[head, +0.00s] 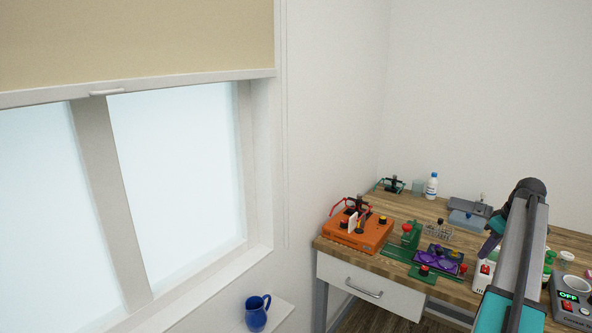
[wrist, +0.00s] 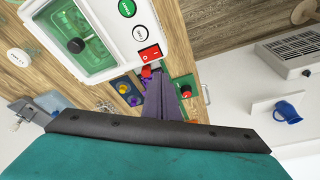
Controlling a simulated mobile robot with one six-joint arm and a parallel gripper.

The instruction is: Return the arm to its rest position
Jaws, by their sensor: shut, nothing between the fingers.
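My arm stands at the right of the head view, bent at a dark joint near its top. My gripper (head: 488,248) hangs to the left of that joint, above the bench, partly hidden by the arm. In the wrist view my gripper (wrist: 160,76) shows as purple fingers closed together beyond the dark edge of my wrist. Nothing is seen held between them. The fingers point towards the wooden bench and the devices on it.
The wooden bench (head: 394,275) carries an orange box (head: 352,240), a purple tray (head: 440,261), a white bottle (head: 431,186) and a white device with a red switch (wrist: 138,38). A blue mug (head: 257,312) stands on the windowsill-side ledge. The wall side above the bench is clear.

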